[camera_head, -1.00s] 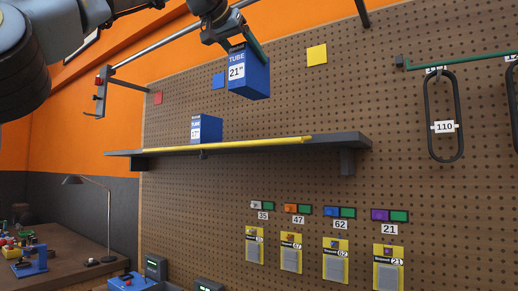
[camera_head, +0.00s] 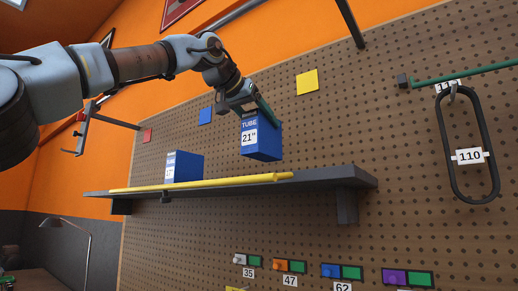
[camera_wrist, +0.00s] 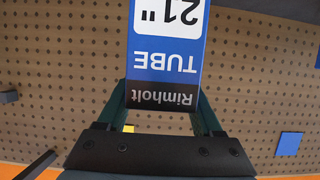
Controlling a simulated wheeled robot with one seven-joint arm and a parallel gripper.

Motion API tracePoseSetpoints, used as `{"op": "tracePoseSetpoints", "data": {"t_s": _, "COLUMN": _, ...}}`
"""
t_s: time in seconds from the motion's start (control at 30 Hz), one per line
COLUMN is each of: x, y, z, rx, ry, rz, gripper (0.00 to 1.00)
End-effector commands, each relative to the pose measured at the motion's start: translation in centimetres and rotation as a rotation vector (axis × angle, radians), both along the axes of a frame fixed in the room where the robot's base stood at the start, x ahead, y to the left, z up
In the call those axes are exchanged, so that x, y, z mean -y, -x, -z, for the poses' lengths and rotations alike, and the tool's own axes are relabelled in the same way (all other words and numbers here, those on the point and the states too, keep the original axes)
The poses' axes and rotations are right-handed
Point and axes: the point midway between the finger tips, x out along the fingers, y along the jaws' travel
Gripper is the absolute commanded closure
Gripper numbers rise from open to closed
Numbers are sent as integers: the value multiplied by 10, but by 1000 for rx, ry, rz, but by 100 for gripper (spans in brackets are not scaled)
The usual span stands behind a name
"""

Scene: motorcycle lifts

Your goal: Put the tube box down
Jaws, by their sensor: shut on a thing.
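The blue tube box marked 21" (camera_head: 261,139) is held by my gripper (camera_head: 258,108) above the right part of the grey shelf (camera_head: 330,178). Its bottom shows a small gap above the shelf in the head view. In the wrist view the box (camera_wrist: 165,60) shows upside down, with "Rimholt TUBE 21" on its label, between the two dark green fingers (camera_wrist: 162,112). A second blue tube box marked 17" (camera_head: 187,167) stands on the shelf to the left.
A black loop tagged 110 (camera_head: 468,155) hangs from a green bar at right. The shelf between the boxes and to the right is free.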

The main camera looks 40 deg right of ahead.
Motion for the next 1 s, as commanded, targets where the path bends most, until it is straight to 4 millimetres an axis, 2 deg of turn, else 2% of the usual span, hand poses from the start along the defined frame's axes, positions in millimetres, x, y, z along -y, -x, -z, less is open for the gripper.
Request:
{"op": "tracePoseSetpoints", "data": {"t_s": 0.03, "x": -1, "y": -1, "z": 8, "rx": 2, "ry": 1, "rz": -1, "gripper": 100}}
{"op": "tracePoseSetpoints", "data": {"t_s": 0.27, "x": 0, "y": -1, "z": 23, "rx": -1, "ry": 1, "rz": 0, "gripper": 100}}
{"op": "tracePoseSetpoints", "data": {"t_s": 0.5, "x": -1, "y": -1, "z": 50, "rx": 0, "ry": 1, "rz": 0, "gripper": 100}}
{"op": "tracePoseSetpoints", "data": {"t_s": 0.97, "x": 0, "y": 0, "z": 58, "rx": 1, "ry": 4, "rz": 0, "gripper": 100}}
{"op": "tracePoseSetpoints", "data": {"t_s": 1.0, "x": 0, "y": 0, "z": 58, "rx": 1, "ry": 2, "rz": 0, "gripper": 30}}
